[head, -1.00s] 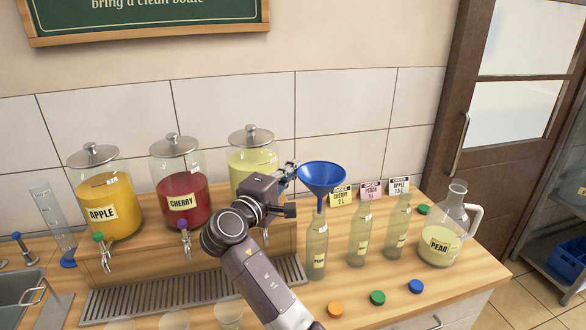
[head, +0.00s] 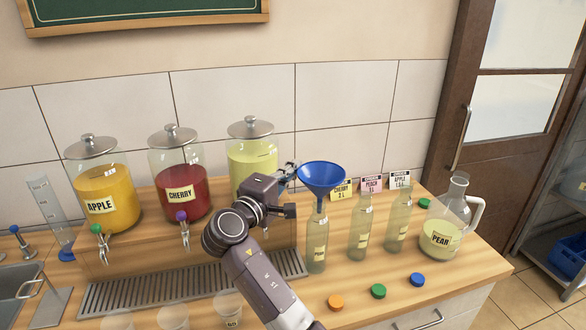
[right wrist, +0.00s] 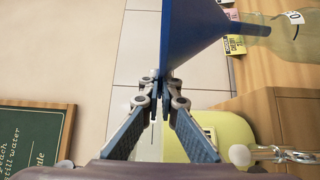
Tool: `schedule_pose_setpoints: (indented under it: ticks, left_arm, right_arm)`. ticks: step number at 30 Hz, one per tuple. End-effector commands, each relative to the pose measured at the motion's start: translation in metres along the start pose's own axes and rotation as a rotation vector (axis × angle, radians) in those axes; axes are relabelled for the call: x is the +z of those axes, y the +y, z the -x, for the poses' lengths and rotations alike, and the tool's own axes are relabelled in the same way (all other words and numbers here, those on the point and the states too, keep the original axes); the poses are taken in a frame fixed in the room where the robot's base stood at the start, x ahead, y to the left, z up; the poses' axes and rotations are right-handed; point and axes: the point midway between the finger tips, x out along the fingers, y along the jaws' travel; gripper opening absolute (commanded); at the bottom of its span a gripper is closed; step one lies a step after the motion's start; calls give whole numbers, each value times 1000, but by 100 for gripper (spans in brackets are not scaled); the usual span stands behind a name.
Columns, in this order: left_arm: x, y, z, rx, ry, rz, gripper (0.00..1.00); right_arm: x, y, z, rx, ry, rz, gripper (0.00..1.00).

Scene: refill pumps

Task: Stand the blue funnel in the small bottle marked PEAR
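The blue funnel (head: 321,176) is upright at the mouth of the leftmost small bottle (head: 317,240). Its spout lines up with the bottle's neck and seems to be in it; the depth is hard to tell. The bottle's small label is too blurred to read surely. My right gripper (head: 290,172) is at the funnel's left rim. In the right wrist view its fingertips (right wrist: 157,88) are closed together on the edge of the funnel (right wrist: 190,35). My left gripper is not in view.
Two similar bottles (head: 360,235) (head: 398,225) stand close on the right. A jug (head: 440,238) marked PEAR stands beyond them. Orange, green and blue caps (head: 378,291) lie in front. Dispensers (head: 181,190) stand behind my right arm, with price cards (head: 371,185) behind the bottles.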

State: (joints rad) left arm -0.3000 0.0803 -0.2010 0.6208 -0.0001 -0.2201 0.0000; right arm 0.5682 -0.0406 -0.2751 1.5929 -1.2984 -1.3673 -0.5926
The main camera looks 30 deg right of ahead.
Motion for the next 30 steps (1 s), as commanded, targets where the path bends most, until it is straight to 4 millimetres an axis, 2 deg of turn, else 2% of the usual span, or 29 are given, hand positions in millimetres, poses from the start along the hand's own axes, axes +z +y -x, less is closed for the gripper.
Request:
schedule_pose_setpoints:
  ticks: [4, 11, 20, 23, 30]
  left_arm:
    - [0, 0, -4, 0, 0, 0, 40]
    - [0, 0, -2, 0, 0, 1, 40]
    - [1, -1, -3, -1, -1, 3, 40]
    - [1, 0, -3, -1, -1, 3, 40]
    - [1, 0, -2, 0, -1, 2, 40]
  right_arm:
    - [0, -5, 0, 0, 0, 0, 0]
    - [0, -4, 0, 0, 0, 0, 25]
    - [0, -4, 2, -1, 1, 0, 25]
    - [-1, -5, 12, -2, 2, 1, 25]
    - [0, -4, 53, -2, 2, 0, 25]
